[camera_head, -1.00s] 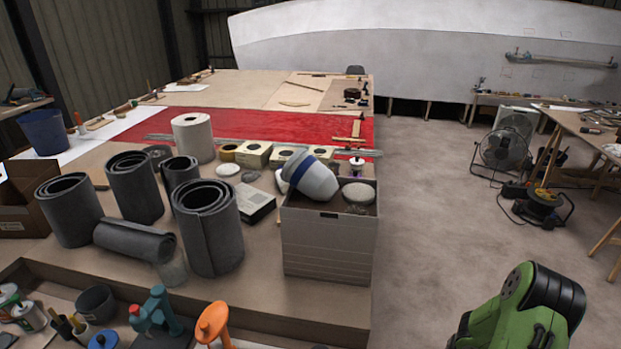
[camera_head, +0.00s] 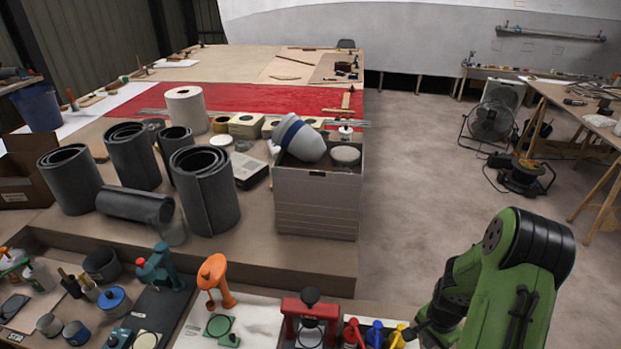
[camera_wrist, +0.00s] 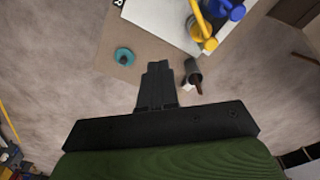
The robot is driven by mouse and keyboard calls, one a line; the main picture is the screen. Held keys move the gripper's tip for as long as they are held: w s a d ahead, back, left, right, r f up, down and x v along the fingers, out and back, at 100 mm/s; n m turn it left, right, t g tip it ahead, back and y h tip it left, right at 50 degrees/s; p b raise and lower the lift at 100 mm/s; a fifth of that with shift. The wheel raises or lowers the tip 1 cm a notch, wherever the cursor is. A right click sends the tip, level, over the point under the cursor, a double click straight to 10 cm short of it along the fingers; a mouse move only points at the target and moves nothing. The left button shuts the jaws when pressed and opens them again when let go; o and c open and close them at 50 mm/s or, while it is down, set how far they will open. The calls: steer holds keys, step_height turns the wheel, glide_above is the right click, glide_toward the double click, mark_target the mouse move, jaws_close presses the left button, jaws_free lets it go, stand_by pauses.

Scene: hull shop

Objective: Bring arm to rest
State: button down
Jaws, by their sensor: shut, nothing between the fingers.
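My green and black arm (camera_head: 507,280) shows at the lower right of the head view, beside the near end of the bench. My gripper (camera_wrist: 158,75) shows in the wrist view with its dark fingers together and nothing between them. In that view it hangs over a board's corner, with a small teal round thing (camera_wrist: 124,56) to its left and a dark grey cup-like thing (camera_wrist: 193,72) to its right. I cannot tell how high it is above them. In the head view the fingers are hard to make out.
Red, blue and yellow tools (camera_head: 376,334) lie close to my arm. The floor (camera_head: 420,170) to the right is clear up to a fan (camera_head: 490,122).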

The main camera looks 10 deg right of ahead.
steer(key=a+r+n+t, duration=0.1)
steer(key=a+r+n, duration=0.15)
steer(key=r, duration=0.45)
steer(key=a+r+n+t+h+b, duration=0.1)
steer(key=a+r+n, duration=0.1)
steer(key=a+r, duration=0.35)
steer(key=a+r+n+t, duration=0.1)
steer(key=a+r+n, duration=0.1)
steer(key=r, duration=0.6)
steer(key=s+a+r+n+t, duration=0.1)
steer(key=s+a+r+n, duration=0.2)
steer(key=s, duration=0.4)
steer(key=s+a+r+n+t+y+b, duration=0.1)
steer(key=s+a+r+n, duration=0.2)
steer(key=s+a+r, duration=0.2)
steer(key=shift+s+a+r+n+y, duration=0.35)
steer(key=shift+s+a, duration=0.3)
steer(key=shift+s, duration=0.25)
